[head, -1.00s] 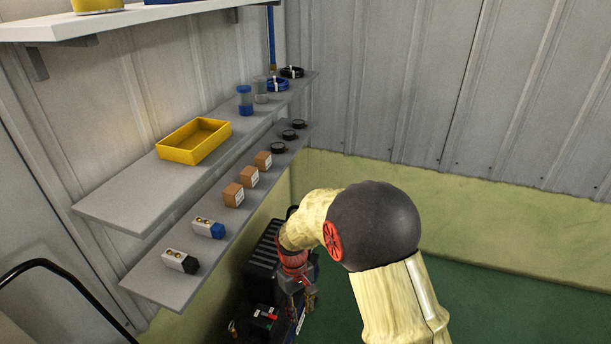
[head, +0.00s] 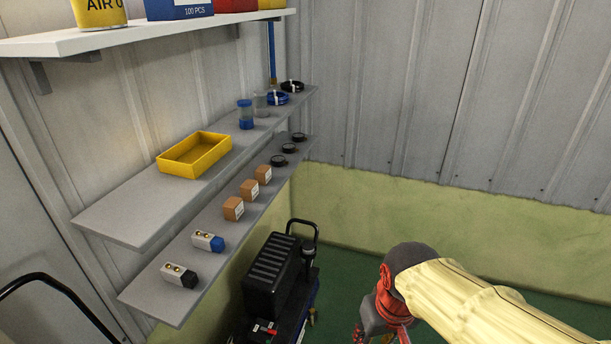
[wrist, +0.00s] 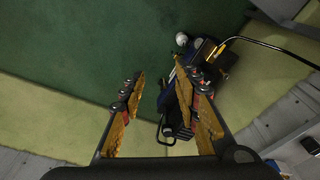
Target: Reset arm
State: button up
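My gripper (wrist: 160,95) shows in the wrist view with its two orange-padded fingers spread apart and nothing between them. In the head view my gripper (head: 382,336) is at the bottom edge, right of the black case, and its fingertips are partly cut off. My arm, in a cream cover with a dark joint and a red wrist part, reaches in from the lower right. It is clear of the shelves.
A black case (head: 272,275) stands on a cart (head: 308,290) below the shelves. The lower grey shelf (head: 150,290) holds small boxes and black discs. The middle shelf (head: 120,215) holds a yellow bin (head: 194,155). Green floor (head: 340,310) is open right of the cart.

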jog(key=s+d+r+m+t, duration=0.1)
jog(key=s+d+r+t, duration=0.2)
jog(key=s+d+r, duration=0.2)
notch_tip(320, 180, up, 3)
jog(key=shift+s+r+m+t, duration=0.15)
jog(key=shift+s+m+t, duration=0.05)
jog(key=shift+m+t, duration=0.2)
jog(key=shift+d, duration=0.1)
jog(key=shift+c, duration=0.5)
